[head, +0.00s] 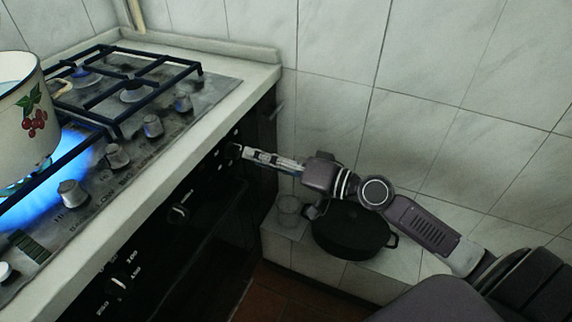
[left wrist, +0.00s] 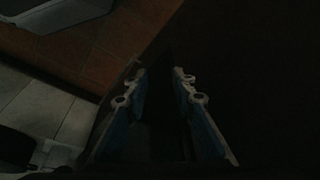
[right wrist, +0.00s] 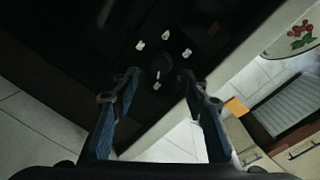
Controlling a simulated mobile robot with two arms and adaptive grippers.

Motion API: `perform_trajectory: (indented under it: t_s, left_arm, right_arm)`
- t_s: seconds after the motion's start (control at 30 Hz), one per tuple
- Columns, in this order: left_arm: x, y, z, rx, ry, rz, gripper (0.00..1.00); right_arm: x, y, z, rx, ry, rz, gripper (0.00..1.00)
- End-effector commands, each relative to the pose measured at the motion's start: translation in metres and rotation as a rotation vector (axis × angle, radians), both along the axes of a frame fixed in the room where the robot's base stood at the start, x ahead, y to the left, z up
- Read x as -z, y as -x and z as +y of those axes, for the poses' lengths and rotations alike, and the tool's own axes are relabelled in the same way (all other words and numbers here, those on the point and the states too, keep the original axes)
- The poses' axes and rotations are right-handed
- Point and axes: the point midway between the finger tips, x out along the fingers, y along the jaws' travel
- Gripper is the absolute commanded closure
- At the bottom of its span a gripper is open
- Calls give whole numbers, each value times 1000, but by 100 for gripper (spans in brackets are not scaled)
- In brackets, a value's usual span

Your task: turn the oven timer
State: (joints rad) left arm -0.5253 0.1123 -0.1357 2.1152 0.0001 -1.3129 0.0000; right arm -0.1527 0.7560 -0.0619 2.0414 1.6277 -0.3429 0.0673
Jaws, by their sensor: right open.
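The oven timer (right wrist: 160,65) is a dark knob on the black oven front, with several white marks around it in the right wrist view. In the head view the timer (head: 236,146) is at the far right end of the oven panel, partly hidden by my gripper. My right gripper (head: 246,152) points at it from the right; in the right wrist view its fingers (right wrist: 160,76) are open and empty, one on each side of the knob. I cannot tell whether they touch it. My left gripper (left wrist: 159,72) is open and empty in the dark left wrist view.
Other oven knobs (head: 180,212) sit along the panel. Above is the stove (head: 150,90) with burner knobs, a lit blue flame and an enamel pot (head: 28,120) with cherries. A black pot (head: 350,232) and a glass (head: 288,210) stand on a tiled ledge below my right arm.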

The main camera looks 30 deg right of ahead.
Motion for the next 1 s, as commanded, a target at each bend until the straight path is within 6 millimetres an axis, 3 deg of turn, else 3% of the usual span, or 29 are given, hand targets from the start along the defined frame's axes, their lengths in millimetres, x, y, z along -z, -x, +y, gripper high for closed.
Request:
perform_trajectory:
  t_s: [0.3,0.5,1.0]
  left_arm:
    - [0,0,0,0,0,0,76]
    - [0,0,0,0,0,0,76]
    - [0,0,0,0,0,0,76]
  right_arm:
    - [-3,40,-28,1,-2,2,58]
    - [-5,55,-39,1,-1,0,58]
    - [-6,59,-43,-1,1,-2,58]
